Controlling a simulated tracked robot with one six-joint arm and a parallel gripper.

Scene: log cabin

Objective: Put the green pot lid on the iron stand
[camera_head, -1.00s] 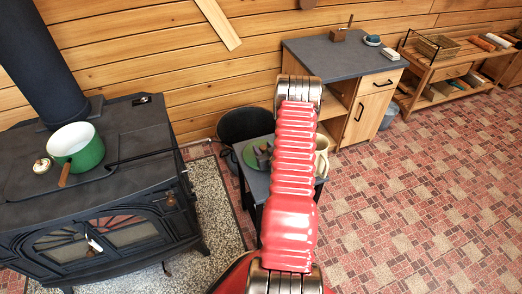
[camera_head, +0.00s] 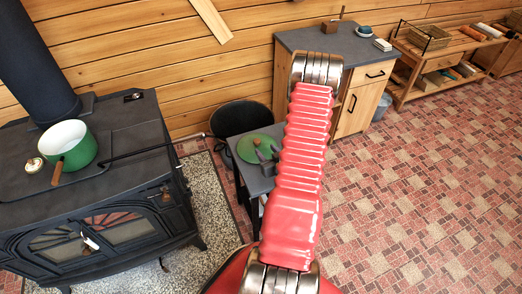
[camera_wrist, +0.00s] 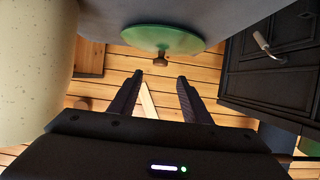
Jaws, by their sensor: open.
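The green pot lid (camera_head: 247,150) lies on a small grey table (camera_head: 245,182) right of the stove. In the wrist view the lid (camera_wrist: 178,38) shows at the top centre, with its brown knob facing my fingers. My gripper (camera_head: 267,152) is open and empty in front of the lid. In the wrist view my fingertips (camera_wrist: 160,77) are apart, with the knob just beyond the gap between them and not touched. I cannot pick out the iron stand for certain.
A black stove (camera_head: 110,230) at left bears a green pot (camera_head: 82,154), a small light round item (camera_head: 34,165) and a poker. A black round container (camera_head: 240,114) stands behind the table. A pale speckled vessel (camera_wrist: 35,70) is close at left in the wrist view.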

